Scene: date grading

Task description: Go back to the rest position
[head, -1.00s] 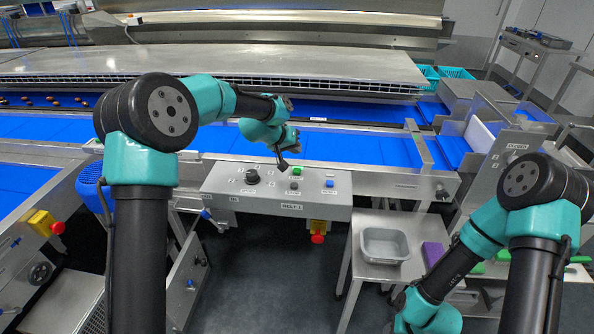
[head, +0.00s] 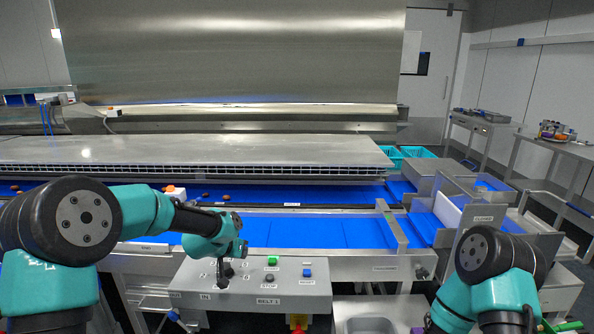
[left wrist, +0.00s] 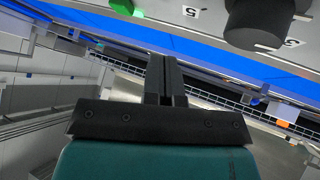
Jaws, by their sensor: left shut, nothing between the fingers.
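My left gripper (head: 221,284) hangs over the left part of the grey control panel (head: 250,300) in the head view, in front of the black knob (head: 230,268). In the left wrist view its two dark fingers (left wrist: 166,82) are together with nothing between them. The knob (left wrist: 258,22) shows at the top right of that view, apart from the fingers. The green button (head: 272,261) also shows at its top left (left wrist: 125,7). My right arm stands at the lower right of the head view; its gripper is out of the picture.
A blue conveyor belt (head: 320,232) runs behind the panel. Several brown dates (head: 205,195) lie on the belt farther back. The panel also has a black button (head: 267,279) and a blue button (head: 307,272). A grey tray (head: 370,325) is at the bottom edge.

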